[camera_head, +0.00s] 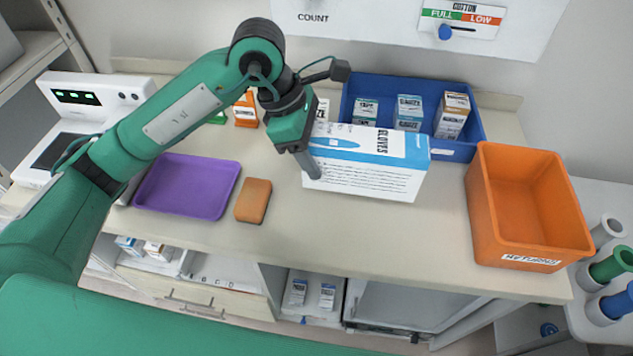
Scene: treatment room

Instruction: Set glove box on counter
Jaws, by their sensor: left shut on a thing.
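The glove box (372,170) is a white and blue carton marked "GLOVES", in the middle of the head view. My left gripper (311,168) reaches in from the left and is shut on the box's left end. The box is over the beige counter (330,222), in front of the blue bin. I cannot tell whether its underside touches the counter. The far finger is hidden by the box and the near finger. My right gripper is not in view.
A blue bin (466,111) with small boxes stands behind the glove box. An orange bin (527,208) labelled "RETURNS" stands at the right. A purple tray (187,184) and an orange-brown block (253,201) lie at the left. The counter's front middle is clear.

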